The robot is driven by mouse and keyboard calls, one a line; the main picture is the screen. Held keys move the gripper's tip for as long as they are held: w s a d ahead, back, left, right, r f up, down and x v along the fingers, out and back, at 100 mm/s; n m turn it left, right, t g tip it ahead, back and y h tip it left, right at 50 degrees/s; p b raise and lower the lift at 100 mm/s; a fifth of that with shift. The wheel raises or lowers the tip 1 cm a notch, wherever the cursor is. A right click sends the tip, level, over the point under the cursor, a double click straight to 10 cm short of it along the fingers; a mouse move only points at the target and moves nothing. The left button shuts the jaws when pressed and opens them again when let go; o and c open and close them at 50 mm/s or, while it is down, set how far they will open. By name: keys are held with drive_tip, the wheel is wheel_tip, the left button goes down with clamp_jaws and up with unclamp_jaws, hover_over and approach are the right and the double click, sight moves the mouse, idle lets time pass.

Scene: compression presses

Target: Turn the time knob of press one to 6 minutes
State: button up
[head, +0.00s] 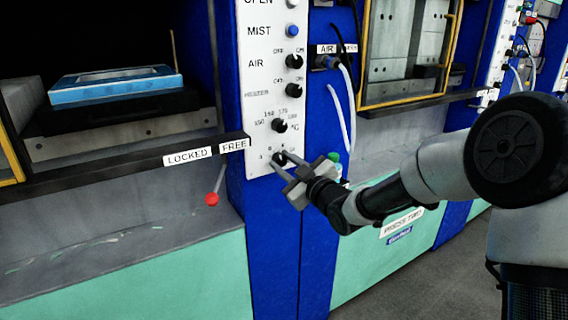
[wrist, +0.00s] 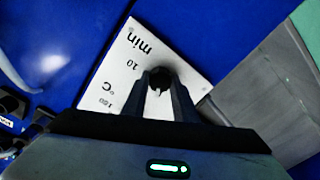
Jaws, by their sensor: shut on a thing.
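The time knob (wrist: 160,77) is a small black round knob at the bottom of the white control panel (head: 258,85). In the wrist view, "min" and "10" are printed beside it, upside down. My gripper (head: 279,163) reaches in from the right in the head view, its fingers at the panel's lower end. In the wrist view my gripper (wrist: 162,92) has its two fingers on either side of the knob, shut on it. The fingers hide part of the dial, and I cannot read the knob's setting.
The black temperature knob (head: 279,126) sits just above, with the heater (head: 293,90) and air (head: 293,61) knobs higher up. A red-tipped lever (head: 211,199) sticks out at lower left. A blue slab (head: 115,86) lies in the press opening. White hoses (head: 338,120) hang to the right.

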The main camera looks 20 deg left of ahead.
drive_tip(key=o, duration=1)
drive_tip(key=shift+o, duration=0.2)
drive_tip(key=shift+s+d, duration=0.1)
drive_tip(key=p+v, duration=0.2)
drive_tip(key=v, duration=1.5)
drive_tip(key=shift+d, duration=0.2)
